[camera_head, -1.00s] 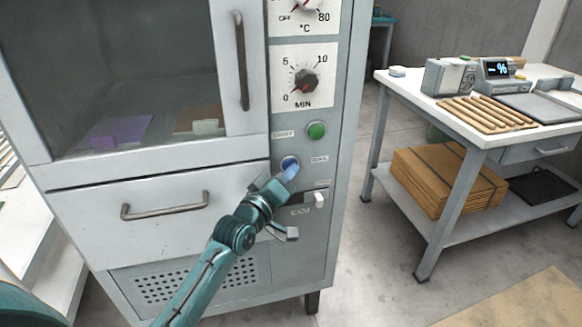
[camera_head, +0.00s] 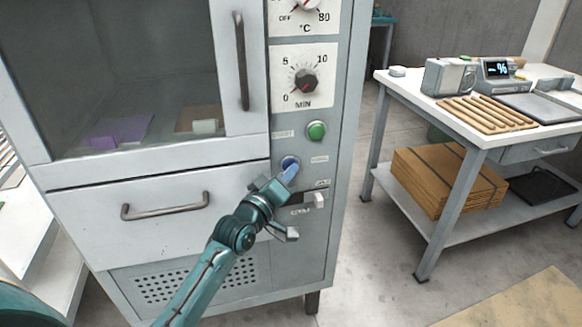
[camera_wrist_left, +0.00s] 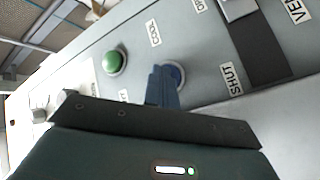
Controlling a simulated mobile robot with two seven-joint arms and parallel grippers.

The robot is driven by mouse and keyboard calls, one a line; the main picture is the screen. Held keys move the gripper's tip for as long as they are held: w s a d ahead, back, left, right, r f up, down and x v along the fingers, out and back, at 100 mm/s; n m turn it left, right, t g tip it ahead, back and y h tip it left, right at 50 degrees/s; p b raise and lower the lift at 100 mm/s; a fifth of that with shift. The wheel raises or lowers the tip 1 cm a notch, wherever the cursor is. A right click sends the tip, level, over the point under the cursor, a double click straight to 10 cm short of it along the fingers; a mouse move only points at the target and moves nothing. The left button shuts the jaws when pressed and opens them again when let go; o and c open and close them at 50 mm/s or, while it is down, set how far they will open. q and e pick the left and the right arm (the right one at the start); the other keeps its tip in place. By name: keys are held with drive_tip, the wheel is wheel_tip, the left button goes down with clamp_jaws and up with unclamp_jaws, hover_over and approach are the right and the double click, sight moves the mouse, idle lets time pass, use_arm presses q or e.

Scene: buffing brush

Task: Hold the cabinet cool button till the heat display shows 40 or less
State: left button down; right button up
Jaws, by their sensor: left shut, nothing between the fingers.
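The grey cabinet (camera_head: 235,165) stands in the middle of the head view. Its cool button (camera_head: 287,161) is blue and sits below a green button (camera_head: 317,130). In the wrist view the blue button (camera_wrist_left: 178,74) is partly hidden behind my fingers, with a COOL label (camera_wrist_left: 153,33) beside it. My left gripper (camera_head: 290,173) is shut and empty, its blue fingertips at the blue button. They also overlap it in the left wrist view (camera_wrist_left: 162,85); whether they press it I cannot tell. No heat display reading is visible on the cabinet. My right gripper is not in view.
A °C dial (camera_head: 305,5) and a minutes dial (camera_head: 306,80) sit above the buttons. A vent slider (camera_head: 319,199) is just below right of my gripper. The cabinet door has a vertical handle (camera_head: 241,62). A white table (camera_head: 480,130) stands to the right.

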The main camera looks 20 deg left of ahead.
use_arm(q)
drive_tip(key=shift+s, duration=0.1)
idle(0.7)
drive_tip(key=shift+s+d+p, duration=0.5)
drive_tip(key=shift+s+p, duration=0.2)
drive_tip(key=shift+p, duration=0.05)
drive_tip(key=s+d+p, duration=0.1)
drive_tip(key=s, duration=0.1)
drive_tip(key=s+d+p, duration=0.1)
drive_tip(key=s+p, duration=0.1)
drive_tip(key=shift+d, duration=0.4)
